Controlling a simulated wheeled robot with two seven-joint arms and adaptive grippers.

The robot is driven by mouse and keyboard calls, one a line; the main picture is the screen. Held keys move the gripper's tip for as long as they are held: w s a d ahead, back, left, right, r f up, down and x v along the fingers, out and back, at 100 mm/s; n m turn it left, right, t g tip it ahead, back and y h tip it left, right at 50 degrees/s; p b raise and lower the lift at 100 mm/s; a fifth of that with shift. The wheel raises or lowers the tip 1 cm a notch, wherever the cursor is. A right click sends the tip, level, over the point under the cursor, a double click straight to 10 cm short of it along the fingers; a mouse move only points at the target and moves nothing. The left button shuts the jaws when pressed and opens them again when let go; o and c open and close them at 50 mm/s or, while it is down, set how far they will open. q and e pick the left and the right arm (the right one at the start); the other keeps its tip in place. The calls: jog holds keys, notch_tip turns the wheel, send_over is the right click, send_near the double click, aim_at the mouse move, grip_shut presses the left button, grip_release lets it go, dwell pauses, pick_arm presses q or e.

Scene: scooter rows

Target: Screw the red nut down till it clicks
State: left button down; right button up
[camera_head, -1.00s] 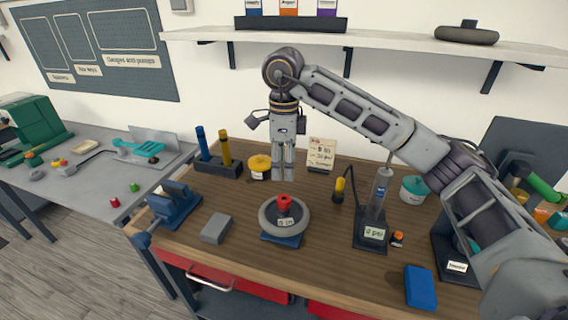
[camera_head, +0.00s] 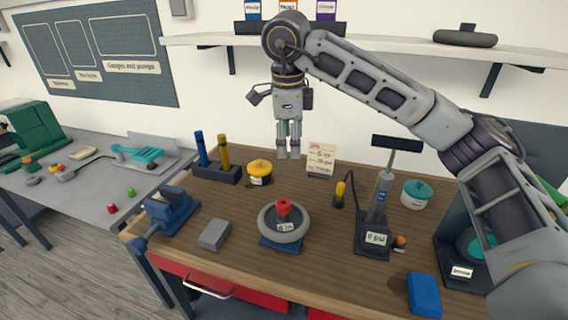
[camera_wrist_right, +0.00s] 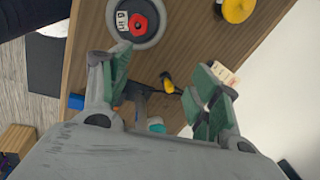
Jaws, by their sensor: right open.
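The red nut (camera_head: 284,207) sits at the centre of a small grey wheel (camera_head: 262,222) that rests on a blue stand on the bench. A tag on the wheel reads "6 in". In the right wrist view the red nut (camera_wrist_right: 138,25) and wheel (camera_wrist_right: 117,42) show at the top, beyond the fingers. My right gripper (camera_head: 289,152) points down above and behind the wheel, apart from the nut. In the right wrist view the right gripper (camera_wrist_right: 165,90) has its green-padded fingers spread with nothing between them. My left gripper is not in view.
A pump (camera_head: 372,232) with a gauge reading "0 psi" stands right of the wheel. A yellow-lidded pot (camera_head: 259,172), a note card (camera_head: 321,160), a grey block (camera_head: 214,234), a blue vise (camera_head: 172,211) and a blue box (camera_head: 424,295) surround it. Bench in front of the wheel is clear.

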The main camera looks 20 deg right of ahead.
jog(key=n+g+y, duration=0.1)
jog(key=n+g, duration=0.1)
jog(key=n, duration=0.2)
send_over(284, 205)
jog(key=w, duration=0.1)
jog(key=shift+f, duration=2.5)
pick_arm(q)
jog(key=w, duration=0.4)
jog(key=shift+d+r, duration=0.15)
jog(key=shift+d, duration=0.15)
pick_arm(e)
jog(key=shift+d, duration=0.15)
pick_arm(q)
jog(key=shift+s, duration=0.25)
pick_arm(e)
jog(key=shift+f, duration=0.1)
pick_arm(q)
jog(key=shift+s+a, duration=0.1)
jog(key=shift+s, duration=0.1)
pick_arm(e)
jog(key=shift+f, duration=6.8)
